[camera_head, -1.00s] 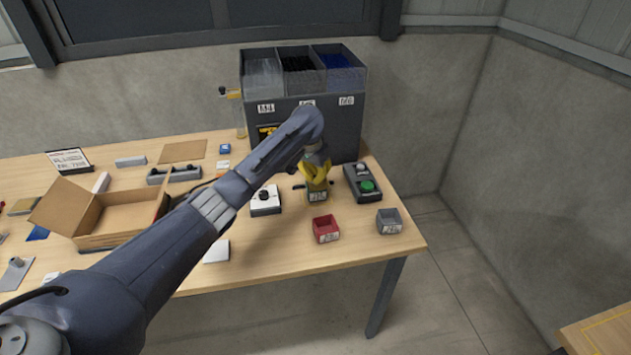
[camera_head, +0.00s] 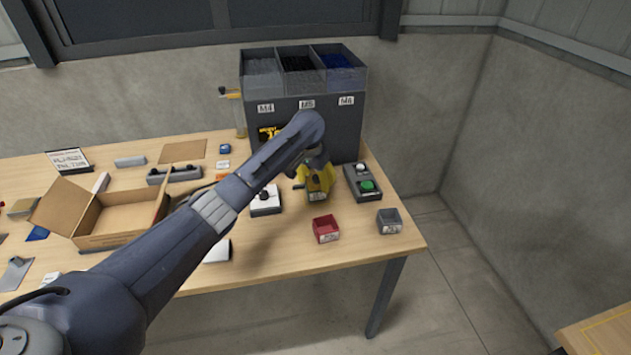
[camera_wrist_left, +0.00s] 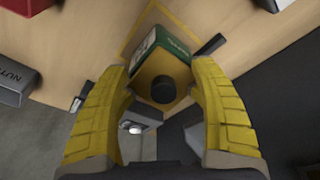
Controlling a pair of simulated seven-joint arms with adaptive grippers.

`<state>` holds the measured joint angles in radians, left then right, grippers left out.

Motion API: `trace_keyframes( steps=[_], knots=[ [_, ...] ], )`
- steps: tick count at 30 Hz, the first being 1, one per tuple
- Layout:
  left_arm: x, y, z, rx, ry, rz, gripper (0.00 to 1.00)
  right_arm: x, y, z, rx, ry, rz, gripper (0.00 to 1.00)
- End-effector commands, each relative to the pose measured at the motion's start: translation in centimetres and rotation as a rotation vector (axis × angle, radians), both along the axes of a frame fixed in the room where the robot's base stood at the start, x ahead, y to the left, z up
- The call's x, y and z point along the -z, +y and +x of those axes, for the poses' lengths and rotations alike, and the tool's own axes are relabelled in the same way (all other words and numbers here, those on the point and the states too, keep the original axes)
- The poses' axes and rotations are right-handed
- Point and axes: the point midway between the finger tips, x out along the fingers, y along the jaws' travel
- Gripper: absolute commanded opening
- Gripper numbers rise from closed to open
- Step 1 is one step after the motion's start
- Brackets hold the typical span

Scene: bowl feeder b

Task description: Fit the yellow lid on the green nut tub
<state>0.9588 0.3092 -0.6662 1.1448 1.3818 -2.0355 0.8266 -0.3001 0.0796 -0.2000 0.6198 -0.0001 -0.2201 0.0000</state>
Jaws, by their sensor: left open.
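The green nut tub (camera_wrist_left: 152,48) stands on the table in the left wrist view, inside a yellow outline. The yellow lid (camera_wrist_left: 164,101), with a black knob (camera_wrist_left: 164,89), lies over the tub's top; whether it is fully seated is hard to tell. In the head view the tub and lid (camera_head: 316,196) are small and partly covered by my gripper. My left gripper (camera_head: 318,178) points down over the lid; in the left wrist view its yellow fingers (camera_wrist_left: 162,90) are open, one on each side of the knob and apart from it. My right gripper is not in view.
A feeder with three bins (camera_head: 345,120) stands behind the tub. A control box with a green button (camera_head: 367,186) is to its right. Red (camera_head: 326,235) and grey (camera_head: 390,226) bins stand in front. A switch box (camera_head: 265,207) and an open carton (camera_head: 118,212) are to the left.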

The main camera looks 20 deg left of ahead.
Motion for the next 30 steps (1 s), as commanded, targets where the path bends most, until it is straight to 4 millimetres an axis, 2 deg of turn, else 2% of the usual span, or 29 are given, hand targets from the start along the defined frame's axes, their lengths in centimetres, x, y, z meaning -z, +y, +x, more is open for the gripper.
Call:
trace_keyframes(
  steps=[3,14,17,30],
  knots=[
    [0.5,0.2,-0.2,-0.001,0.008,0.004,0.85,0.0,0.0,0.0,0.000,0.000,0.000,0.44],
    [-0.5,0.1,-0.1,0.000,0.000,0.001,0.85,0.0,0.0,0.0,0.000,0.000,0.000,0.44],
    [-1.7,0.2,-0.2,0.000,-0.002,0.001,0.85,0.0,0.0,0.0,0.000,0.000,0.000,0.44],
    [-9.1,0.6,-1.4,-0.001,-0.006,0.002,0.85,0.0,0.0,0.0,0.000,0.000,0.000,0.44]
  ],
)
